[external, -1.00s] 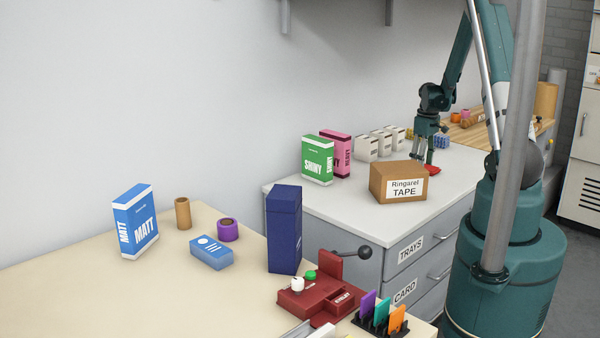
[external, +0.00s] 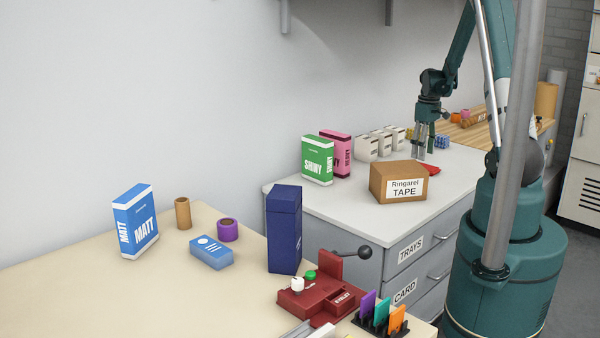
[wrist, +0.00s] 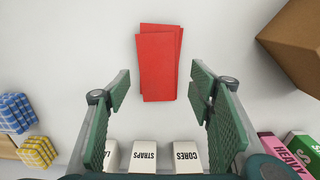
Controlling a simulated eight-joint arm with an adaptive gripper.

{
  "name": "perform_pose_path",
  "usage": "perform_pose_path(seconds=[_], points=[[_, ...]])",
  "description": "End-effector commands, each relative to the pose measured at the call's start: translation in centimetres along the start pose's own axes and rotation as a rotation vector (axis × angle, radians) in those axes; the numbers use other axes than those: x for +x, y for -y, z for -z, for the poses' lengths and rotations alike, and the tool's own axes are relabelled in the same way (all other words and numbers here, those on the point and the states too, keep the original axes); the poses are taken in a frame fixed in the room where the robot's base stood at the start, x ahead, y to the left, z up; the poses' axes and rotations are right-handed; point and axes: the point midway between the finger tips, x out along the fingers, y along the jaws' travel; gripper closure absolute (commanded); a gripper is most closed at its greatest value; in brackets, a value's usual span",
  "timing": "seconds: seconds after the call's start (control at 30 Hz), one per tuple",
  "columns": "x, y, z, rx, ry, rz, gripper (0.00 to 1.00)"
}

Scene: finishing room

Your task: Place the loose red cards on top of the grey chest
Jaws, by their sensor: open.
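The red cards (wrist: 157,65) lie flat in a small, slightly askew stack. They rest on the pale top of the grey chest (external: 345,218), whose drawers are labelled TRAYS and CARD. In the external view the cards (external: 432,169) show as a red patch behind the tape box, partly hidden. My gripper (external: 424,157) is just above the chest top, over the cards. In the wrist view my gripper (wrist: 161,90) is open and empty, with the cards between and ahead of its two fingers.
The Ringarel TAPE box (external: 398,183) stands close in front of the cards. Green SHINY (external: 317,160) and pink (external: 340,150) boxes and several white holders (external: 366,148) stand along the wall side. Blue (wrist: 14,112) and yellow (wrist: 37,151) checked blocks sit at the wrist view's left.

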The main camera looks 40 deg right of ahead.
Motion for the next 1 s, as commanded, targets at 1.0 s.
perform_pose_path(seconds=[1.0], points=[[-6.7, 0.0, 0.0, 0.000, 0.000, 0.000, 0.47]])
